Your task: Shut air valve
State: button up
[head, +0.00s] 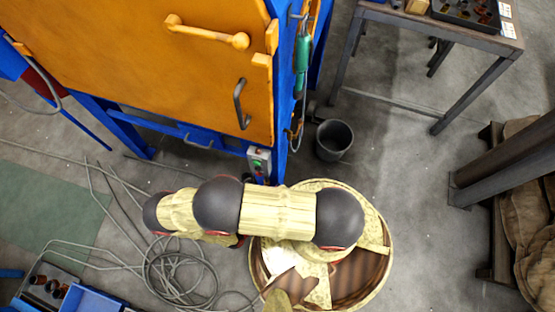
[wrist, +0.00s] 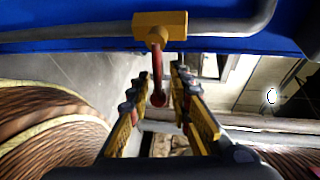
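The air valve shows in the wrist view as a yellow block (wrist: 160,25) on a grey pipe along a blue beam. Its red lever (wrist: 157,92) points down in the picture, toward my gripper, with a rounded end. My gripper (wrist: 160,74) is open, with a yellow-and-grey finger on each side of the lever. The lever's end appears between the fingers, with a narrow gap on each side; I cannot tell how deep it sits. In the head view I cannot make out the valve, and my gripper is hidden by my arm.
A blue-framed cabinet with an orange door (head: 150,60) stands ahead. A switch box (head: 259,165) and a green-handled tool (head: 302,55) are on its right side. A black bin (head: 334,139) stands nearby. Cables (head: 180,270) lie coiled on the floor. Floor at right of the bin is clear.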

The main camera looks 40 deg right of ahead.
jog(key=shift+o, duration=0.3)
jog(key=shift+a, duration=0.15)
jog(key=shift+a, duration=0.15)
jog(key=v, duration=1.1)
jog(key=shift+a, duration=0.3)
jog(key=shift+s+a, duration=0.1)
